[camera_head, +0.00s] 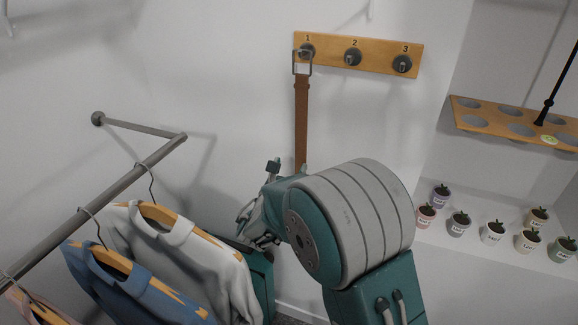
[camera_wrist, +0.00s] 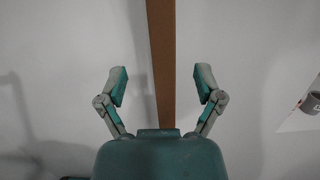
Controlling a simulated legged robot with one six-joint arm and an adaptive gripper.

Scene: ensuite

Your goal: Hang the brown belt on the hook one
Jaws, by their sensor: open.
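The brown belt (camera_head: 301,122) hangs straight down by its metal buckle (camera_head: 303,62) at hook one (camera_head: 307,50), the leftmost hook on the wooden hook board (camera_head: 330,48). Its lower part is hidden behind my arm in the head view. In the wrist view, the belt (camera_wrist: 161,60) runs vertically between the spread fingers of my gripper (camera_wrist: 162,88), with a gap on each side. My gripper is open and does not hold the belt. In the head view, my gripper is low, left of my arm's large joint and partly hidden.
Hooks two (camera_head: 352,57) and three (camera_head: 402,64) are empty. A clothes rail (camera_head: 110,190) with hanging sweaters (camera_head: 185,250) stands at the left, close to my gripper. A shelf with several small potted plants (camera_head: 492,232) and a wooden board with round holes (camera_head: 500,122) are at the right.

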